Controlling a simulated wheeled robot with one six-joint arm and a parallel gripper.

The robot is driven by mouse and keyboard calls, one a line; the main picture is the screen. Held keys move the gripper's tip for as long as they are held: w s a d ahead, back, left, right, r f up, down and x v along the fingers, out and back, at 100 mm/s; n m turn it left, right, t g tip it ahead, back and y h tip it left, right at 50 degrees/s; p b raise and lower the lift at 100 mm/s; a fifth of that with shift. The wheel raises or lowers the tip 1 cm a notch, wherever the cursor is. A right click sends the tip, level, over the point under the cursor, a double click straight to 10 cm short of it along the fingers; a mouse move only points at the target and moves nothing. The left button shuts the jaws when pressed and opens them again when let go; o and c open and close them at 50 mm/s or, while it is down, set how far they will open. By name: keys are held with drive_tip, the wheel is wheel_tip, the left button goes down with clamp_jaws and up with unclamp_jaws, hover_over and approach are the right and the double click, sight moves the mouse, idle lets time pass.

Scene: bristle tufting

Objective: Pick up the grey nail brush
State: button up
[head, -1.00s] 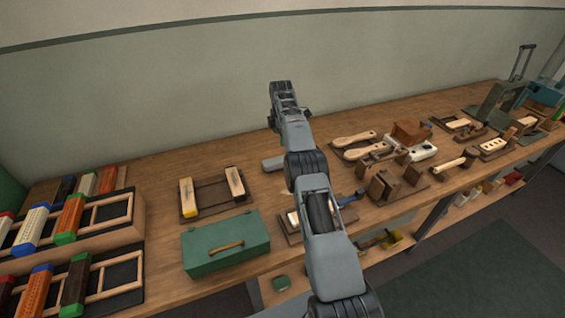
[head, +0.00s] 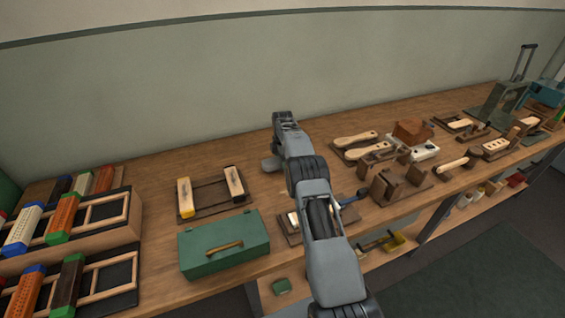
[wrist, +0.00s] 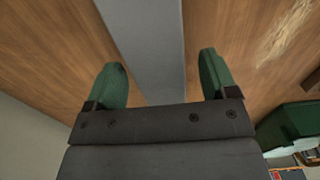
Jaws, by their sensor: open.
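In the head view a plain grey block, which looks like the grey nail brush (head: 270,164), lies on the wooden bench just left of my arm's end; my arm hides part of it. In the wrist view the grey brush (wrist: 150,35) is a long smooth bar running from the top edge down between my fingers. My gripper (wrist: 164,70) is open, with one green-tipped finger on each side of the bar. I cannot tell how far above it the tips are. In the head view my arm hides the fingers.
A green toolbox (head: 225,262) stands at the bench front. A dark frame with two wooden blocks (head: 210,208) lies left of my arm. Wooden brushes (head: 356,138) and dark blocks (head: 385,187) lie to the right. In the wrist view pale bristles (wrist: 290,30) lie at upper right.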

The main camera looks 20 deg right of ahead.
drive_tip(key=shift+f, duration=1)
drive_tip(key=shift+c, duration=0.3)
drive_tip(key=c, duration=1)
